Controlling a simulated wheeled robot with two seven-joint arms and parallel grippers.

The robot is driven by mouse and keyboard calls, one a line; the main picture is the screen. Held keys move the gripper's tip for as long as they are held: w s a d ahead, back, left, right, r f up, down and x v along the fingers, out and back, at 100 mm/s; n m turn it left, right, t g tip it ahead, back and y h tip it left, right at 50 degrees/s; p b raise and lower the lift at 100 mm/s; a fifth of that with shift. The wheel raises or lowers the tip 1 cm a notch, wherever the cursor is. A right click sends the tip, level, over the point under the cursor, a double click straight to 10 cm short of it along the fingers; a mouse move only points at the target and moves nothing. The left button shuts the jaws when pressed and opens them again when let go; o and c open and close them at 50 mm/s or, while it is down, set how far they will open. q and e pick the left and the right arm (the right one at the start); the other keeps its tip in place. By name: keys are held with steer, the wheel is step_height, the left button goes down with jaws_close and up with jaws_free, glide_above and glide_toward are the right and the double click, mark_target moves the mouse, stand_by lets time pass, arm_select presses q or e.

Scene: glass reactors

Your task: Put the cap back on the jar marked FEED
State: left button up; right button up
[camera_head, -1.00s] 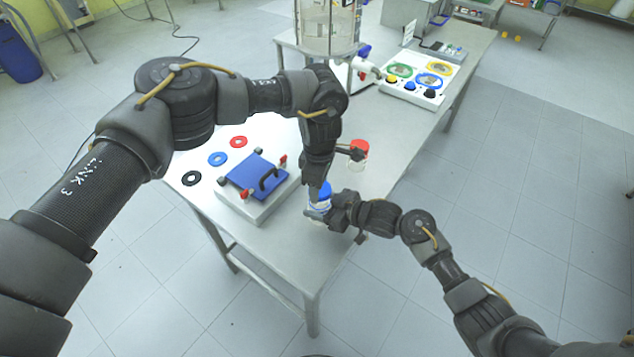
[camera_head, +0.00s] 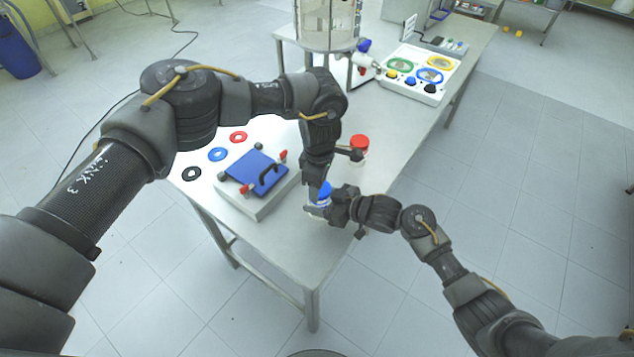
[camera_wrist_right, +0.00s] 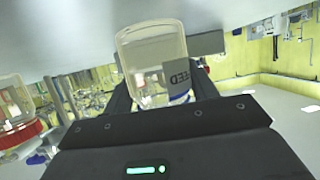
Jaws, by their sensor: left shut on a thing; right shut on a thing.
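The jar marked FEED (camera_wrist_right: 152,62) is clear glass, with part of its dark label showing in the right wrist view, between my right fingers. In the head view the jar (camera_head: 315,211) is mostly hidden by my grippers. My right gripper (camera_head: 328,210) is shut on it from the right, at the table's near end. A blue cap (camera_head: 324,188) shows at the jar's top, under my left gripper (camera_head: 319,186), which is shut on it from above. I cannot tell whether the cap is seated or just above the rim.
A red-capped jar (camera_head: 359,146) stands just behind my grippers. A box with a blue lid (camera_head: 255,172) sits left of them, with black, blue and red rings beyond. A panel (camera_head: 418,75) with coloured rings and knobs lies farther back. The table's front edge is close.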

arm_select(q)
steer(key=shift+f, duration=0.55)
arm_select(e)
jaws_close()
arm_select(q)
steer(key=m, duration=0.5)
steer(key=shift+w, duration=0.1)
steer(key=m, duration=0.6)
steer(key=shift+w+d+m, duration=0.1)
steer(key=shift+d+m, duration=0.2)
steer(key=shift+m, duration=0.1)
steer(key=shift+a+m, duration=0.2)
steer(key=shift+m, duration=0.5)
steer(key=shift+a, duration=0.1)
steer(key=o, duration=0.9)
steer(key=shift+o, duration=0.2)
